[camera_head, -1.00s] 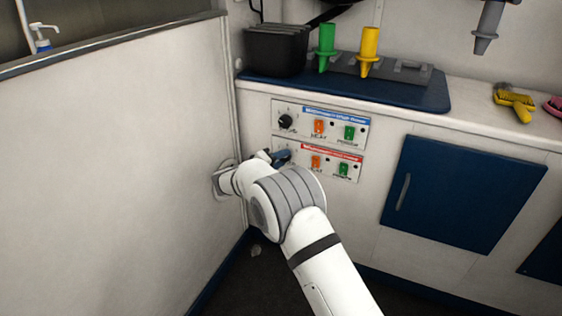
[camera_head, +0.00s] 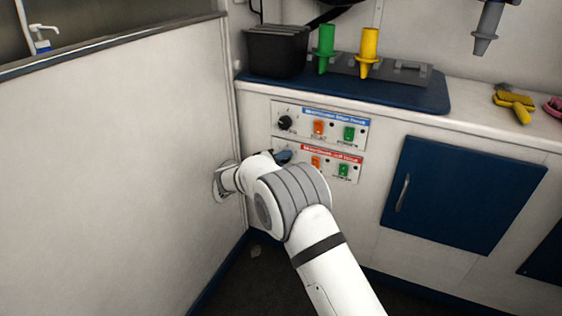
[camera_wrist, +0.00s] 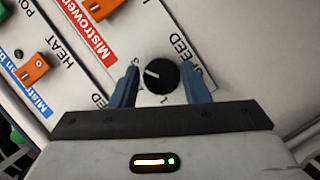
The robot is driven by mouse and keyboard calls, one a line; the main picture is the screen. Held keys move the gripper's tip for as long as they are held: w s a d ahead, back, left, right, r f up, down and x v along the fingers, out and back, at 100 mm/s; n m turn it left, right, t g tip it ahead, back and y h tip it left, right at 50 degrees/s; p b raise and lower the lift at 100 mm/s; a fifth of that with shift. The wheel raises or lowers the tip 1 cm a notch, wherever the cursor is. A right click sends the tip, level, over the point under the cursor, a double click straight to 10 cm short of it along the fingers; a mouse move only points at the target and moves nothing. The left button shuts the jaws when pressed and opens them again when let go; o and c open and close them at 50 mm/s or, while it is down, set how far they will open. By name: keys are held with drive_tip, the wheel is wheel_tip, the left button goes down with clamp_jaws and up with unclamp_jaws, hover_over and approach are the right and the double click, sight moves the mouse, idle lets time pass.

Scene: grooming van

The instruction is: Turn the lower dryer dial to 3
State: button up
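The lower dryer panel (camera_head: 335,158) has a red label strip, an orange switch and a green switch. In the head view its dial is hidden behind my gripper (camera_head: 283,156). In the wrist view the black round lower dial (camera_wrist: 161,76) lies between the two blue fingers of my gripper (camera_wrist: 160,85), with a narrow gap on each side. My gripper is open around it.
The upper dryer panel (camera_head: 340,127), with a blue strip and its own black dial (camera_head: 285,122), sits just above. A white side wall (camera_head: 110,170) stands close on the left. A blue cabinet door (camera_head: 460,195) is on the right.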

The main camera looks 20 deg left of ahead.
drive_tip(key=o, duration=0.3)
drive_tip(key=shift+a, duration=0.1)
drive_tip(key=shift+o, duration=0.2)
drive_tip(key=shift+s, duration=0.1)
drive_tip(key=p+v, duration=0.3)
drive_tip(key=v, duration=0.4)
drive_tip(key=shift+s+a, duration=0.15)
drive_tip(key=shift+s, duration=0.15)
